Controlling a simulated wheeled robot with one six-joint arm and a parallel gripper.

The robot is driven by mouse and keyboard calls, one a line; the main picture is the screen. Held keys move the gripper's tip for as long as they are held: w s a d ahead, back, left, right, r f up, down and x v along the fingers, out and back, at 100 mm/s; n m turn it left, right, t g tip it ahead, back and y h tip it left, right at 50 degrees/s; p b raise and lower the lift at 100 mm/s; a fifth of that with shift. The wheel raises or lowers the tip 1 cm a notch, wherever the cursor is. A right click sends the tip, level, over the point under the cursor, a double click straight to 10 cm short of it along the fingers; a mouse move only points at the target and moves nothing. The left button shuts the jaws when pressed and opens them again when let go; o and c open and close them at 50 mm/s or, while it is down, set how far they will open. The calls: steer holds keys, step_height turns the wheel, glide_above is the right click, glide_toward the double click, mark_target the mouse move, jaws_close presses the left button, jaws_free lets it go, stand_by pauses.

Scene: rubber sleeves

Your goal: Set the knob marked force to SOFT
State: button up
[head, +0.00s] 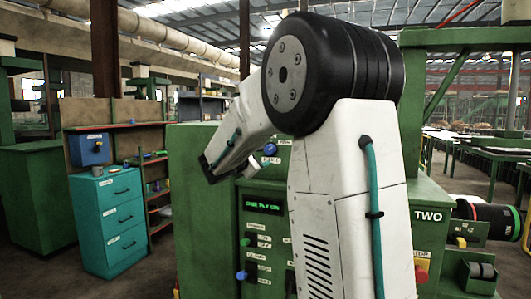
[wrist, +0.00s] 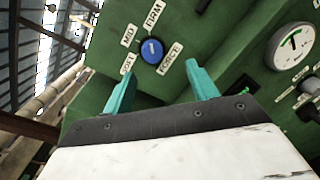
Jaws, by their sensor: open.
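The force knob (wrist: 152,51) is a round blue knob on the green machine panel, just beyond my fingertips in the wrist view. Around it are white labels: SOFT (wrist: 128,62), MID (wrist: 129,35), FIRM (wrist: 153,13) and FORCE (wrist: 170,58). A small pale mark shows on the knob; I cannot tell surely which label it faces. My gripper (wrist: 158,72) is open, its two teal fingers apart and nothing between them, and it appears short of the knob. In the head view a blue knob (head: 270,149) shows beside my arm, which hides much of the panel.
A round gauge (wrist: 290,47) and a grey knob (wrist: 310,85) sit right of the force knob. The green machine (head: 200,140) also carries a display (head: 263,204) reading ONE PLY ON and lower knobs. A teal drawer cabinet (head: 110,220) stands at left.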

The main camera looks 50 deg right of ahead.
mark_target(268, 150)
steer(key=shift+n, duration=0.5)
steer(key=x, duration=0.6)
steer(key=w+x, duration=0.1)
steer(key=x, duration=0.2)
steer(key=shift+w+a+r, duration=0.15)
steer(key=shift+a+r, duration=0.05)
steer(key=shift+r, duration=0.1)
steer(key=shift+c, duration=0.4)
steer(key=c, duration=0.9)
